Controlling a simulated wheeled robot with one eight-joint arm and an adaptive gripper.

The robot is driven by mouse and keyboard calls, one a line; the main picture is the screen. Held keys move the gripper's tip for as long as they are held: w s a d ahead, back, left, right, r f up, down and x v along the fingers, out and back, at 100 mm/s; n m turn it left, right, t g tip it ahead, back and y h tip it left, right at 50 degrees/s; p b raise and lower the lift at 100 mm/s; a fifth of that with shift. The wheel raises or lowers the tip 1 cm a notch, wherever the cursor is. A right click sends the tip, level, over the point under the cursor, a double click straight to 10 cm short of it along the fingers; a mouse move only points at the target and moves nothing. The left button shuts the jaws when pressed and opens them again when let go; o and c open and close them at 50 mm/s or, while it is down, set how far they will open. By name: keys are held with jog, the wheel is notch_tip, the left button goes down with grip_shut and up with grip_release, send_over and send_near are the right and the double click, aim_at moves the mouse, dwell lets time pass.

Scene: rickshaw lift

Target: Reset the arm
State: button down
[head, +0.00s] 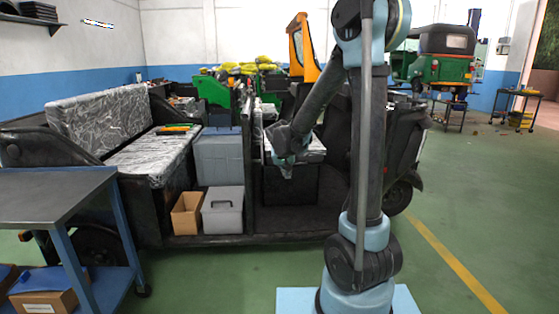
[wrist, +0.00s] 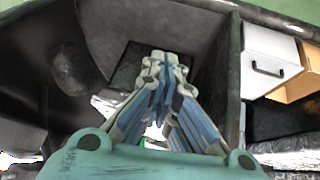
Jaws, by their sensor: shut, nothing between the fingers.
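My gripper shows large in the wrist view (wrist: 165,62), its two fingers brought together with nothing between them. In the head view my gripper (head: 287,172) points down in front of the dark front compartment of the black rickshaw (head: 285,230). My arm rises at the right of that view and bends over toward the rickshaw. Part of the rickshaw's front is hidden behind my arm.
A grey toolbox (head: 222,210), a cardboard box (head: 187,213) and a larger blue-grey box (head: 218,157) sit in the rickshaw. A plastic-wrapped seat (head: 150,157) is behind them. A dark-topped table (head: 50,195) stands at left. Green floor (head: 440,270) is clear at right.

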jog(key=s+d+r+g, duration=0.1)
jog(key=s+d+r, duration=0.1)
jog(key=s+d, duration=0.55)
jog(key=s+d+r+g, duration=0.15)
jog(key=s+d, duration=0.35)
jog(key=s, duration=0.6)
jog(key=s+d+f+g+y, duration=0.1)
jog(key=s+f, duration=0.2)
jog(key=s, duration=0.6)
jog(key=s+d+f, duration=0.2)
jog(key=s+f, duration=0.1)
jog(key=s, duration=0.7)
jog(key=shift+d+g+y, duration=0.2)
jog(key=shift+g+y, duration=0.15)
jog(key=shift+y, duration=0.05)
